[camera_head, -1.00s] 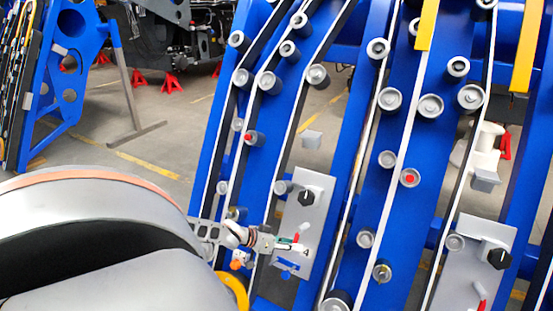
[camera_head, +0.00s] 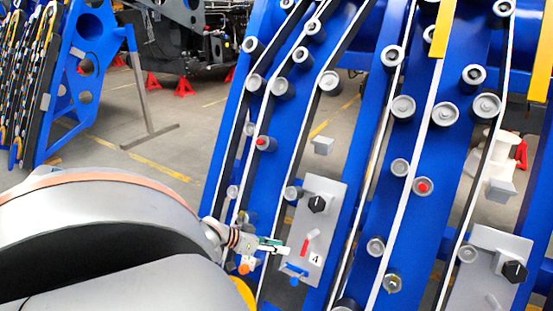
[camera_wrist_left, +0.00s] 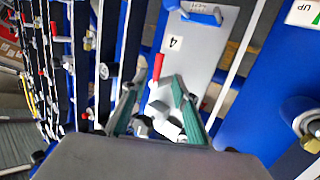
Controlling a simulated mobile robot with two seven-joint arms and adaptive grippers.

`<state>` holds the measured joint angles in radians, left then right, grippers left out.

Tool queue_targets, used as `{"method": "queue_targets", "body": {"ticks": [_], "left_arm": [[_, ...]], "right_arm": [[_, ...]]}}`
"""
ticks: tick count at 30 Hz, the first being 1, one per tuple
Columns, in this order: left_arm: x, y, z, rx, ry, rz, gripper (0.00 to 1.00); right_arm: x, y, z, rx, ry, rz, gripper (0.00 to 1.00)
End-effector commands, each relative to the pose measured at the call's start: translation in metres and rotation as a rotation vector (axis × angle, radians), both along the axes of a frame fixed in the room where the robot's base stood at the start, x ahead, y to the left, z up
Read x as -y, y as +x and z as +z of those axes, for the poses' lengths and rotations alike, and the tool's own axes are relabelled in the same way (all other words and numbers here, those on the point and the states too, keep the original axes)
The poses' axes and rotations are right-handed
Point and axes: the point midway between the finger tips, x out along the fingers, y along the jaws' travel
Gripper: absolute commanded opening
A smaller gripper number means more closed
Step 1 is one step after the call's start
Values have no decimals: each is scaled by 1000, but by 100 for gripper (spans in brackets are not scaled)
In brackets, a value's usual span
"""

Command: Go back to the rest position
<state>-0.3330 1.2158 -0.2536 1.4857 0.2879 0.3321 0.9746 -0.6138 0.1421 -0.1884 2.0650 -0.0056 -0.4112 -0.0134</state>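My left gripper (camera_head: 272,247) shows in the head view, just left of a grey control panel marked 4 (camera_head: 325,230). It points right toward the panel; contact cannot be judged there. In the left wrist view my left gripper (camera_wrist_left: 155,88) has its two green-padded fingers spread apart. Small white and dark parts show between the finger bases; I cannot tell what they are. The panel has a black knob (camera_head: 317,204), a red lever (camera_head: 305,244) and a blue handle (camera_head: 295,269). My right gripper is in neither view.
The blue chassis frame (camera_head: 430,170) with rollers and belts fills the middle and right. A second grey panel (camera_head: 490,265) is at the lower right. Another blue frame (camera_head: 85,80) stands at the left. Grey floor (camera_head: 190,135) lies open between the frames.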

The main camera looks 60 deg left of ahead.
Motion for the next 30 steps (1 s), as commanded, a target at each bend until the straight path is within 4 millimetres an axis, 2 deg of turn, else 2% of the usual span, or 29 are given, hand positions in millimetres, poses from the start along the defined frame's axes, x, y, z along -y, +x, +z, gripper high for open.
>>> {"method": "queue_targets", "body": {"ticks": [25, 28, 30], "left_arm": [[-1, -5, 4, 0, 0, -1, 28], [9, -11, -2, -1, 2, -7, 28], [27, -21, -12, -3, 11, -18, 28]], "right_arm": [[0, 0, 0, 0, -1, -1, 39], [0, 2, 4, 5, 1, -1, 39], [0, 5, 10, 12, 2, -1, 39]]}}
